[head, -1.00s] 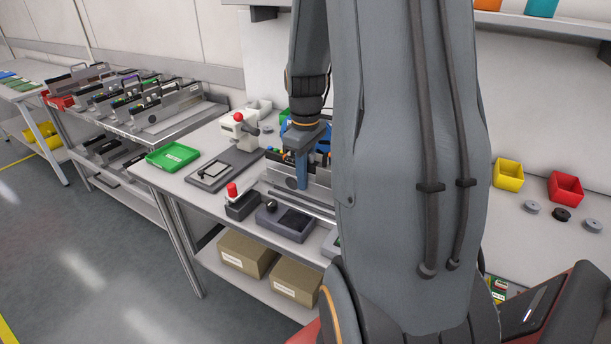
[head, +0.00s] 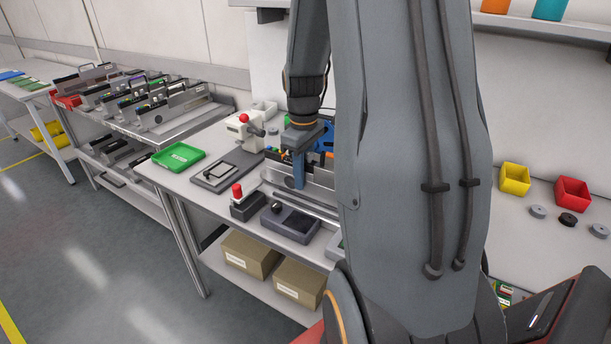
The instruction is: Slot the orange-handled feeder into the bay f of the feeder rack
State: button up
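My gripper (head: 298,172), with blue fingers, points down over the bench at picture centre. It is in front of a grey metal feeder-like plate (head: 321,178) with small coloured parts along its top. I cannot tell whether the fingers are open or shut, or whether they touch the plate. I cannot make out an orange handle; my arm hides much of this spot. Several grey feeders (head: 190,102) with handles stand side by side on a metal trolley (head: 205,125) at the left. No bay letters are readable.
On the bench are a green tray (head: 178,157), a white device with a red knob (head: 244,131), a dark fixture (head: 227,170), a red-topped box (head: 247,203) and a dark grey tray (head: 290,222). Cardboard boxes (head: 250,252) sit below. Floor (head: 90,260) at the left is clear.

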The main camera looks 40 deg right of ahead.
jog(key=o, duration=0.3)
notch_tip(320, 180, up, 8)
jog(key=shift+f+b, duration=0.1)
jog(key=shift+b, duration=0.55)
